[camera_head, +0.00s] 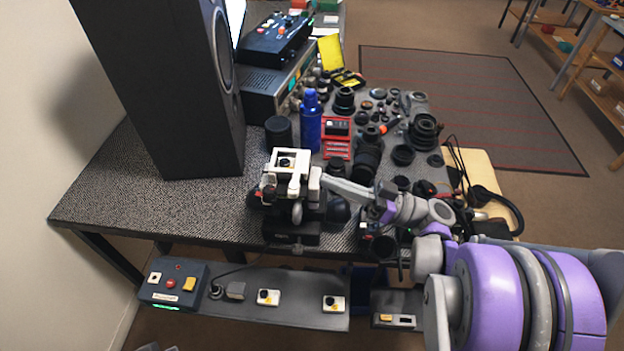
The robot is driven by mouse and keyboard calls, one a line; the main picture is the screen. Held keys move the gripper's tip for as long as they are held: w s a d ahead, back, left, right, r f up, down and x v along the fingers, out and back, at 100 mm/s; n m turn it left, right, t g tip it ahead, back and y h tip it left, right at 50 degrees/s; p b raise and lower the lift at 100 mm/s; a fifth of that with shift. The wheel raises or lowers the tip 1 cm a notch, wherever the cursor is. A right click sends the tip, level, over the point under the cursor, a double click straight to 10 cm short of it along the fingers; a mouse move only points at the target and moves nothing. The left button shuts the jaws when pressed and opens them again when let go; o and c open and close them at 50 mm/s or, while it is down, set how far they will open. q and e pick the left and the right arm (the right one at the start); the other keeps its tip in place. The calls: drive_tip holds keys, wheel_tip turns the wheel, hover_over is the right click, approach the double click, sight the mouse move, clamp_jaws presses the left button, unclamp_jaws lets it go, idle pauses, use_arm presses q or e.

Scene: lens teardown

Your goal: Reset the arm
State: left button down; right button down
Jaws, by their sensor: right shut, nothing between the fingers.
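My right arm comes in from the right, with purple and grey links, and reaches left over the front edge of the table (150,200). At its end, my right gripper (296,212) is at the front of the table, by a white and black assembly. The gripper is shut and holds nothing. Its fingertips are small and hard to make out against dark parts. My left gripper is not in view; only a small grey piece shows at the bottom edge.
A tall black speaker (170,90) stands at the left. A blue bottle (310,122), a red case (336,137) and several lenses (423,130) crowd the table behind the arm. A low shelf (240,305) with a control box (172,283) lies below the front edge. The table's left front is clear.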

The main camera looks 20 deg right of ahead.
drive_tip(key=v, duration=0.4)
drive_tip(key=a+f+m+g+h+p, duration=0.3)
drive_tip(key=a+f+m+g+h, duration=0.5)
drive_tip(key=a, duration=0.5)
drive_tip(key=s+d+f+h+p, duration=0.2)
drive_tip(key=s+d+f+h, duration=0.1)
drive_tip(key=s+d+h, duration=0.2)
drive_tip(key=s+h, duration=0.2)
drive_tip(key=h, duration=0.2)
drive_tip(key=shift+t+h+p, duration=0.3)
drive_tip(key=shift+p, duration=0.1)
drive_tip(key=shift+s, duration=0.1)
idle(0.6)
